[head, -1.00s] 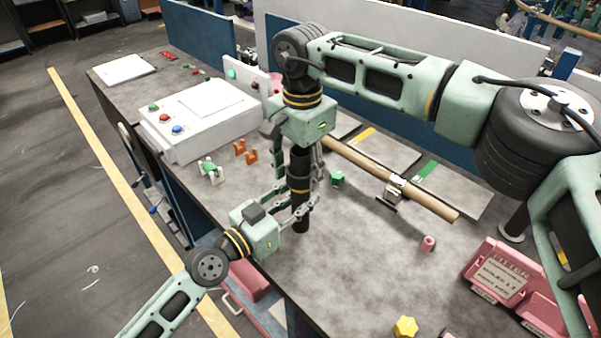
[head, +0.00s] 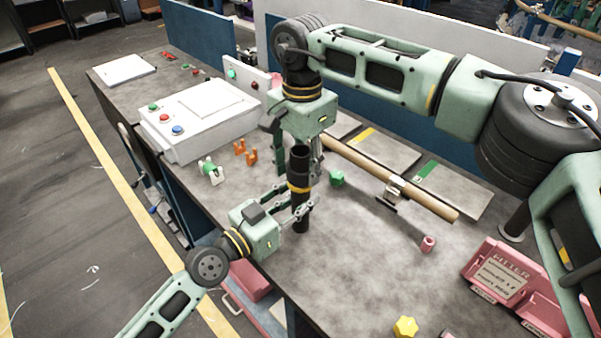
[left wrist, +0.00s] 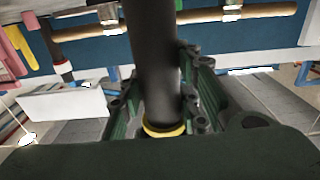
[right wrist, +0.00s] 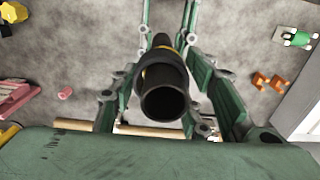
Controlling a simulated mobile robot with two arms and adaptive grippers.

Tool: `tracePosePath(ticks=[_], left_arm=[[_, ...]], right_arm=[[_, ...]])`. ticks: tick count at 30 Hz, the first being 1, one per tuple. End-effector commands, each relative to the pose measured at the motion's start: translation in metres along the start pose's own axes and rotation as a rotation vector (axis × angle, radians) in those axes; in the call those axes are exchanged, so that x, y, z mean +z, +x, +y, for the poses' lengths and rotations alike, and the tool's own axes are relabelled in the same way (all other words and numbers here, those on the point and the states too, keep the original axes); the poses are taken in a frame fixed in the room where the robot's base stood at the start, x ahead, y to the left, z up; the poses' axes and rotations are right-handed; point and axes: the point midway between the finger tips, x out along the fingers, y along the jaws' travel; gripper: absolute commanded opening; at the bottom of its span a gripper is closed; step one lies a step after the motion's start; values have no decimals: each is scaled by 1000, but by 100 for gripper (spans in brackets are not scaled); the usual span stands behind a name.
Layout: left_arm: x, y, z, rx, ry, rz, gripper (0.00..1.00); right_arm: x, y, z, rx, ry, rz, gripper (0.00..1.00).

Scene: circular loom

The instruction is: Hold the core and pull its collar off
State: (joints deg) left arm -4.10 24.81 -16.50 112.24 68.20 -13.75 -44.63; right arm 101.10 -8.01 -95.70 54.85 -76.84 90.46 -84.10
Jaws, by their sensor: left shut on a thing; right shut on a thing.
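The core (head: 300,216) is a black tube standing upright above the bench, with a yellow band near its middle. My left gripper (head: 300,205) is shut on it from the left, just below the band. The collar (head: 299,172) appears as the slightly wider black sleeve above the band; its exact edges are hard to tell. My right gripper (head: 304,165) comes down from above with fingers shut around the collar. In the right wrist view, the dark open tube end (right wrist: 165,103) faces the camera between the fingers. The left wrist view shows the tube (left wrist: 155,60) and band.
A white control box (head: 190,120) stands at the back left. Orange clips (head: 245,152), a green block (head: 337,179) and a wooden roller (head: 390,178) lie around the arms. Pink bins (head: 510,280) stand at the right.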

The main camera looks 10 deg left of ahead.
Motion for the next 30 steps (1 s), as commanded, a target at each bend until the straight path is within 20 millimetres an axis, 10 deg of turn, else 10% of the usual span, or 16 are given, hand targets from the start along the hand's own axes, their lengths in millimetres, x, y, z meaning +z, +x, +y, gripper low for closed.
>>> tracePosePath(ticks=[30], left_arm=[[1, 0, 0, 0, 0, -2, 0]], right_arm=[[0, -88, 0, 0, 0, 0, 11]])
